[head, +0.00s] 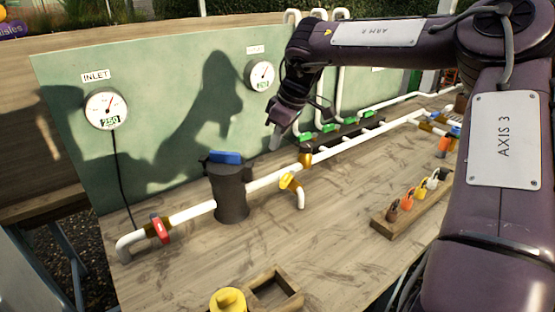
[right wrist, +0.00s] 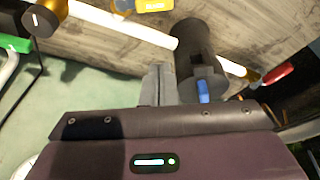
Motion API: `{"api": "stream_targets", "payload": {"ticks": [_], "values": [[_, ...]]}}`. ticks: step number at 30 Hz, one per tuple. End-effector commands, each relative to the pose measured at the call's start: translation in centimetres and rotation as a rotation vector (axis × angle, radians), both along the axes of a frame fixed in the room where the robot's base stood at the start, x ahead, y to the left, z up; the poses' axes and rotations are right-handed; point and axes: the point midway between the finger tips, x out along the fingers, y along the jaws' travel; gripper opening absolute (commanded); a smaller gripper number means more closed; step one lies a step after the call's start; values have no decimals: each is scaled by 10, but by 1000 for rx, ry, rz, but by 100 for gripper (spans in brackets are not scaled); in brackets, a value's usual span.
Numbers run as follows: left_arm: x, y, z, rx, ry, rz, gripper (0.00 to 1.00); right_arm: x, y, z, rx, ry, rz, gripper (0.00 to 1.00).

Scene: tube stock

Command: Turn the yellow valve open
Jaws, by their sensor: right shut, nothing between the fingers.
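The yellow valve (head: 290,181) sits on a short white branch pipe that bends down to the bench, right of the black cylinder. Part of its yellow handle shows at the top edge of the right wrist view (right wrist: 152,5). My right gripper (head: 276,140) is above and behind the main pipe, apart from the yellow valve. Its fingers are together and empty, and they also show in the right wrist view (right wrist: 160,82), beside the black cylinder. My left gripper is not in view.
A black cylinder (head: 230,194) with a blue handle (head: 225,157) stands on the main pipe. A red valve (head: 160,229) is at the left and green valves (head: 329,128) are behind. A tag rack (head: 385,228) is at right. Bare bench lies in front of the yellow valve.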

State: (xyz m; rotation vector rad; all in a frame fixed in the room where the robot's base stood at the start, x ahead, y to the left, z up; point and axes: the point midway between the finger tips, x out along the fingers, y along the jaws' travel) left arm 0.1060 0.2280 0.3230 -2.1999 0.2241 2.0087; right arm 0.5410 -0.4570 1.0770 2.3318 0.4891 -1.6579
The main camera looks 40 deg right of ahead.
Motion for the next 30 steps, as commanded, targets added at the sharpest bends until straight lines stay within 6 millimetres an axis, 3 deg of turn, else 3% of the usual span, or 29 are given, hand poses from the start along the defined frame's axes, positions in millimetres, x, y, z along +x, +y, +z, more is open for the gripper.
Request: {"api": "stream_targets", "payload": {"ticks": [17, 24, 30], "values": [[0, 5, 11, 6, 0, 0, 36, 28, 13, -92, 1, 3, 4, 0], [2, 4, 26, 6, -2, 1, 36, 3, 2, -88, 3, -2, 3, 0], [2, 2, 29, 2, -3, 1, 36, -7, -3, -90, 2, -3, 4, 0]]}}
